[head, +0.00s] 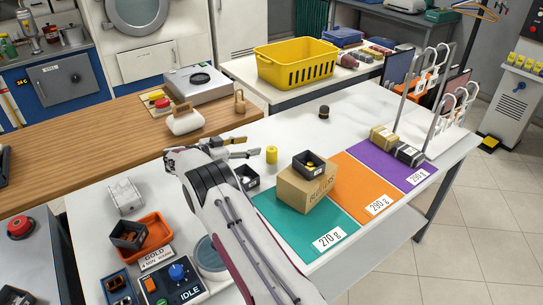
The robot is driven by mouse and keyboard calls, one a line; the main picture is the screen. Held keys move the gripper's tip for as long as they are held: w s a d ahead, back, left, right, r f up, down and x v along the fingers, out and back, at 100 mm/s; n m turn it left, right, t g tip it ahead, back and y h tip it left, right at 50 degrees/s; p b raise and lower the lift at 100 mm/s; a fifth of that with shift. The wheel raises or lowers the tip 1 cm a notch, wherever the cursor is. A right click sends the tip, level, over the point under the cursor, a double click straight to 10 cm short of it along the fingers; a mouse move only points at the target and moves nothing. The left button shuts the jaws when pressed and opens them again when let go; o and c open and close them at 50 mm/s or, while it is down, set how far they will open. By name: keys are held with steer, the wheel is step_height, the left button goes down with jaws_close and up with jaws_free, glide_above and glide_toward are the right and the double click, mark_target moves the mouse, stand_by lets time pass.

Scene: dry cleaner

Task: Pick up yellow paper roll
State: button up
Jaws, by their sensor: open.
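A small yellow cylinder (272,155), which looks like the yellow paper roll, stands upright on the white table (290,130). My gripper (250,147) is open, with its fingers pointing right toward the roll. The fingertips are just left of the roll, and a small gap seems to show between them. I cannot tell the gripper's exact height above the table.
A cardboard box (306,190) with a dark tray on top stands on the teal mat (273,222), right of my arm. A dark open box (246,177) sits close below the gripper. A small black cylinder (324,112) stands behind. The table between is clear.

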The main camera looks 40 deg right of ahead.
mark_target(267, 151)
steer(key=s+f, duration=0.1)
steer(key=s+f+g, duration=0.1)
steer(key=f, duration=0.1)
steer(key=shift+d, duration=0.2)
steer(key=shift+x, duration=1.15)
steer(key=shift+d, duration=0.1)
steer(key=shift+r+x, duration=0.15)
steer(key=shift+x, duration=1.1)
steer(key=shift+r+x, duration=0.15)
steer(key=shift+x, duration=1.1)
steer(key=shift+d, duration=0.1)
steer(key=c, duration=1.2)
